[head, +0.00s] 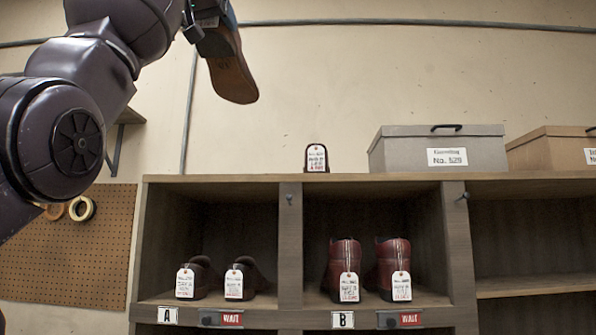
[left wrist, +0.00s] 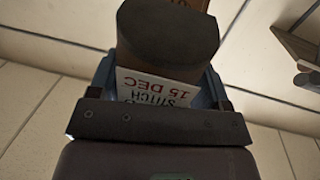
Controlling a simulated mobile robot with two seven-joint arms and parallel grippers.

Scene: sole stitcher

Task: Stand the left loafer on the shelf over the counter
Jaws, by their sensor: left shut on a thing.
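My left gripper (head: 208,20) is high at the top of the head view, shut on a loafer. The loafer (head: 231,72) hangs tilted, its brown sole showing and its toe pointing down; its upper is mostly hidden. In the left wrist view, the loafer's dark heel (left wrist: 168,35) is between the blue-grey fingers, with a white tag (left wrist: 155,88) reading "STITCH 15 DEC" beside it. A wooden shelf (head: 130,116) on a metal bracket is on the wall at left, partly behind my arm. The loafer is apart from it. My right gripper is not in view.
A wooden cubby unit (head: 290,180) holds tagged dark shoes (head: 204,277) in A and red boots (head: 388,262) in B. On its top stand a small dark tagged shoe (head: 317,158), a grey box (head: 440,150) and a brown box (head: 550,148). A pegboard (head: 75,250) hangs at left.

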